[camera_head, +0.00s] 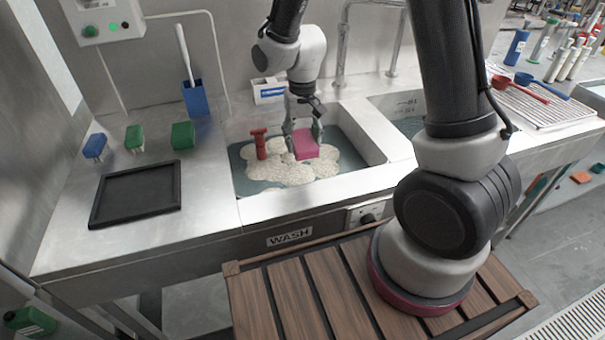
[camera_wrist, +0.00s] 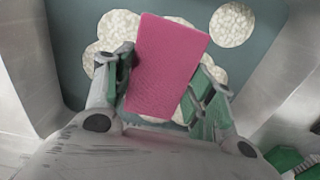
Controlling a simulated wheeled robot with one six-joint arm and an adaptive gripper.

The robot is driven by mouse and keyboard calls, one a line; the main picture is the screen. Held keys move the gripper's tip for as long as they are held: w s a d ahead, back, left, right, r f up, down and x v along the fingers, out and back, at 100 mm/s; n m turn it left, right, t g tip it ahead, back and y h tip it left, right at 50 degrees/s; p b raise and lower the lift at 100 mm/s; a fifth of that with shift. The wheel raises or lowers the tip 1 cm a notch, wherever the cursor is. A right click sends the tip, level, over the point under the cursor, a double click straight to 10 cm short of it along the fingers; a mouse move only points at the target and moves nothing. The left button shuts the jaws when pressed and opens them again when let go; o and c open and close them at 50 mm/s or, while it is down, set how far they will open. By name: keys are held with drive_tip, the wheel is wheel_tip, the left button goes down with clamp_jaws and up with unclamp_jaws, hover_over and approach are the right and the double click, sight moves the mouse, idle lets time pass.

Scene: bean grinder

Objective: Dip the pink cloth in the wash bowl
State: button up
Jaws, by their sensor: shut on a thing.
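The pink cloth (camera_head: 306,145) is a folded, block-like piece held between the fingers of my gripper (camera_head: 302,138). In the wrist view the cloth (camera_wrist: 167,65) sits tilted between the green-padded fingers of my gripper (camera_wrist: 165,90), which are shut on it. The wash bowl (camera_head: 240,198) is the steel basin with the WASH label on its front, holding dark water and pale foam. The cloth is over the foam, inside the basin's outline. I cannot tell whether its underside touches the water.
A red upright object (camera_head: 260,144) stands in the basin left of the cloth. A black tray (camera_head: 136,193) and green and blue brushes (camera_head: 134,138) lie on the left counter. A blue holder (camera_head: 195,99) stands behind. A second basin (camera_head: 408,122) is to the right.

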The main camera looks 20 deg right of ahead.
sight(303, 140)
drive_tip(key=shift+r, duration=2.9)
drive_tip(key=shift+d, duration=0.1)
